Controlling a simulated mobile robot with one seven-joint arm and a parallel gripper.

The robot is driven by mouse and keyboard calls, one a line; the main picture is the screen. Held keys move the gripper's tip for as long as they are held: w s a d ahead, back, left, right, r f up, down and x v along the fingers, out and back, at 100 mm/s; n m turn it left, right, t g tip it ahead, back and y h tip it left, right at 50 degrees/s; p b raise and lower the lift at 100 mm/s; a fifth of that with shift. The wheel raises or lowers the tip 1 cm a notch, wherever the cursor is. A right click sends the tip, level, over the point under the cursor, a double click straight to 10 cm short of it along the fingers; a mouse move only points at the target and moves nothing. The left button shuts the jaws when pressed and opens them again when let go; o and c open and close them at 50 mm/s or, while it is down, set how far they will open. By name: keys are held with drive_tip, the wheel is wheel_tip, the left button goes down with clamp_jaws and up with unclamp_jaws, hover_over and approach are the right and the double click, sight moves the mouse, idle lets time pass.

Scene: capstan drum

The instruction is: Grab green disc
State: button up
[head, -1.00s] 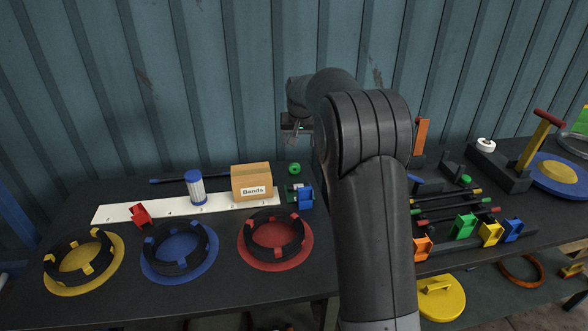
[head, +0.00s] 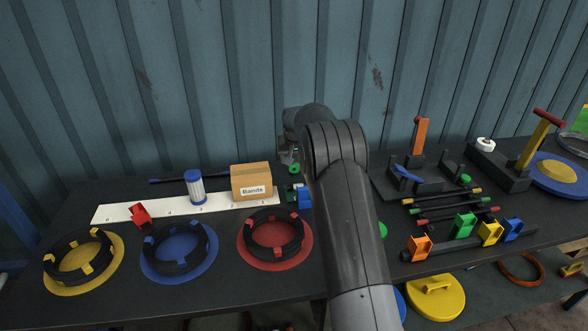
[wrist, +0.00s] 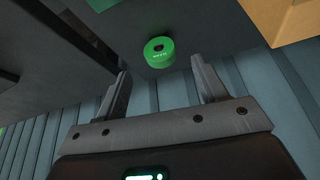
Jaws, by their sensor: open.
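The green disc (wrist: 159,52) is a short, thick round piece with a dark centre hole and small white lettering. It lies flat on the dark table top. In the head view the green disc (head: 294,168) shows small at the back of the table, right of the Bands box. My gripper (wrist: 160,68) is open and empty. In the wrist view the disc appears just beyond the fingertips, between their lines, with no visible contact. In the head view my gripper (head: 289,158) is just above and beside the disc, partly hidden by my arm.
The cardboard Bands box (head: 251,182) stands close left of the disc. A blue clip (head: 304,197) sits in front of it. The corrugated wall (head: 220,80) is close behind. A black fixture (head: 420,180) and several coloured clips occupy the right side. Red, blue and yellow ring trays line the front left.

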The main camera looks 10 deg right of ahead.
sight(294, 164)
drive_tip(key=x, duration=0.4)
drive_tip(key=shift+s+a+f, duration=0.1)
drive_tip(key=shift+a+f, duration=0.05)
drive_tip(key=shift+f, duration=0.05)
drive_tip(key=c, duration=1.2)
